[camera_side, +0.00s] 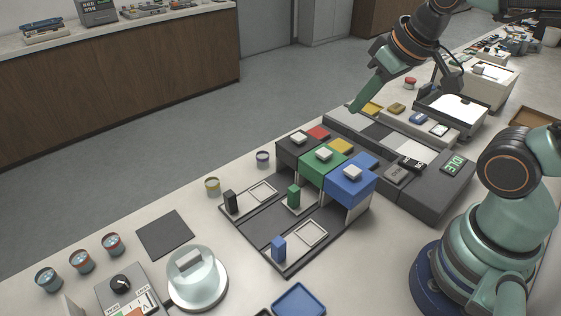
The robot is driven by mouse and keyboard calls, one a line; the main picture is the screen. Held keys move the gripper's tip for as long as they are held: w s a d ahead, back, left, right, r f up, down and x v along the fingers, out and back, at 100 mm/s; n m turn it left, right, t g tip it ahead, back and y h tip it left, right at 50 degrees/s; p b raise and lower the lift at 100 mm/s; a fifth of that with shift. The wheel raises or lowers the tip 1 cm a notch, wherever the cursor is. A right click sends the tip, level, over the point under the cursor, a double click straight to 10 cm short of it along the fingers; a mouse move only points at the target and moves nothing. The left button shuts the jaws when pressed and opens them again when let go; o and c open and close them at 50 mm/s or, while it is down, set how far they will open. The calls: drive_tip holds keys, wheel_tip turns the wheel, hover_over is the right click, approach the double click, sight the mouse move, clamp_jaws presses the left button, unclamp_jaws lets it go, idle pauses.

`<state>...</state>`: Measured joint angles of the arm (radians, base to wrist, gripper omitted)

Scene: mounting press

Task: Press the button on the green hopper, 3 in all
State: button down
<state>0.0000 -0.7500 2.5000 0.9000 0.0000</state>
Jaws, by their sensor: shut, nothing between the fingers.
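The green hopper (329,168) stands between a black hopper (292,152) and a blue hopper (350,186) on a dark base tray. A pale button (324,154) sits on top of the green hopper. A small green block (294,196) stands in front of it, beside a light square frame. My gripper (355,108) is shut and empty. It hangs in the air up and to the right of the hoppers in the picture, apart from the green hopper's button.
A grey machine with a display reading IDLE (455,165) stands right of the hoppers. A glass dome (196,275), a dark mat (164,234), a blue tray (299,301) and small jars lie around the base tray. The black and blue hoppers flank the green one closely.

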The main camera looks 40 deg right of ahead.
idle(0.9)
drive_tip(key=m+g, duration=0.8)
drive_tip(key=g, duration=0.5)
hover_over(323, 149)
drive_tip(key=shift+a+f, duration=0.2)
drive_tip(key=shift+f, duration=1)
drive_tip(key=shift+f, duration=0.1)
drive_tip(key=shift+f, duration=4.35)
drive_tip(key=shift+f, duration=0.1)
drive_tip(key=shift+d+f, duration=0.1)
drive_tip(key=shift+f, duration=0.2)
